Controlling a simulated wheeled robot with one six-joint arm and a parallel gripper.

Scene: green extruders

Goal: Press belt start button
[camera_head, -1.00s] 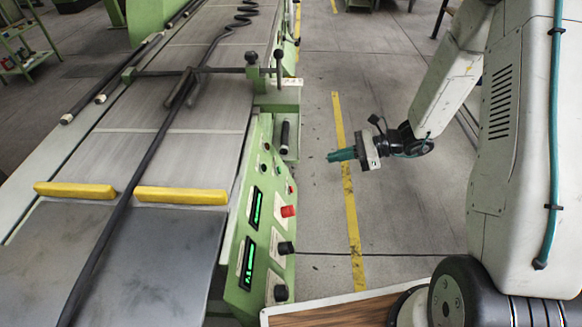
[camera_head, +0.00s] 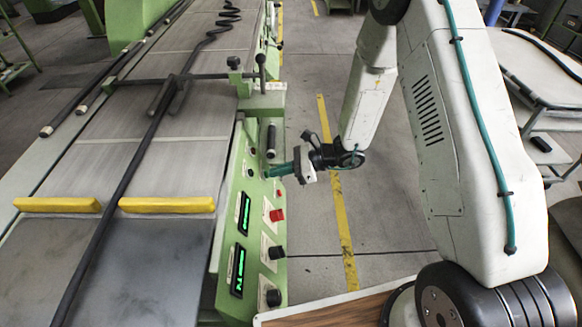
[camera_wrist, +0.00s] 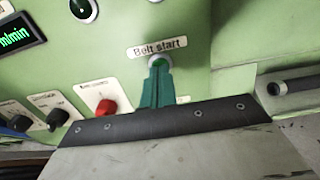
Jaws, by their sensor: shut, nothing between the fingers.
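The "Belt start" label (camera_wrist: 158,48) is on the green control panel (camera_head: 228,215) beside the conveyor. Just below it in the wrist view, the green button (camera_wrist: 159,60) shows at the tip of my gripper (camera_wrist: 157,68), mostly hidden by the teal fingers. My gripper also shows in the head view (camera_head: 270,172), shut and empty, reaching left to the panel's upper part. The tips look at or very close to the button; I cannot tell whether they touch it or whether it is pressed in.
A red knob (camera_wrist: 106,106) and black knobs sit left of the fingers in the wrist view. A green display (camera_wrist: 14,37) is at upper left. A black cylindrical handle (camera_head: 271,141) is just beyond the gripper. Open floor lies right of the panel.

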